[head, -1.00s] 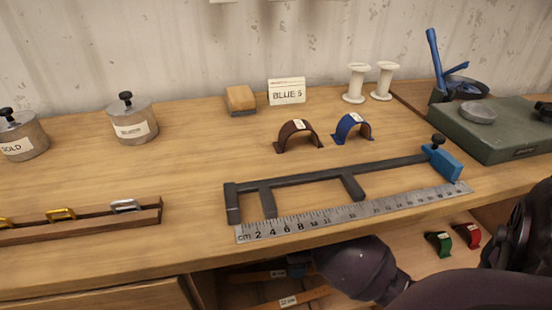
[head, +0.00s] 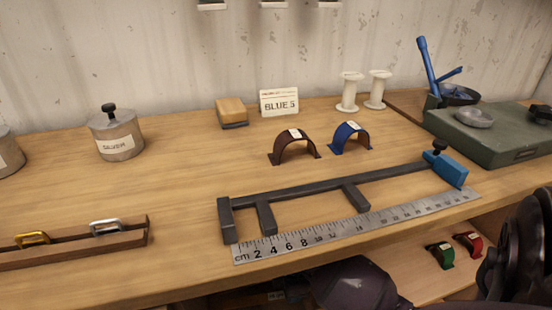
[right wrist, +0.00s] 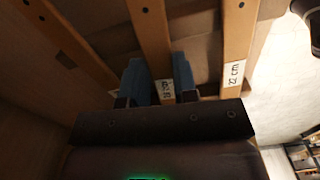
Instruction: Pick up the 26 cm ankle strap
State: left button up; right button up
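My right gripper (right wrist: 160,85) shows in the right wrist view. Its two blue fingers lie on either side of the middle one of three tan straps (right wrist: 151,35), close against its edges. Whether they press on it I cannot tell. This strap has a white label (right wrist: 166,90), too small to read surely. A third strap (right wrist: 70,40) runs along the left, with no label in view. In the head view the right hand is hidden below the bench edge. My left gripper is not in view.
In the head view a steel ruler (head: 350,223) and a dark sizing frame (head: 300,186) lie near the bench's front edge. Brown (head: 294,143) and blue (head: 349,138) arches stand behind. Green (head: 442,254) and red (head: 469,243) pieces lie on the lower shelf.

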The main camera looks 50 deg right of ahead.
jog(key=shift+c, duration=1)
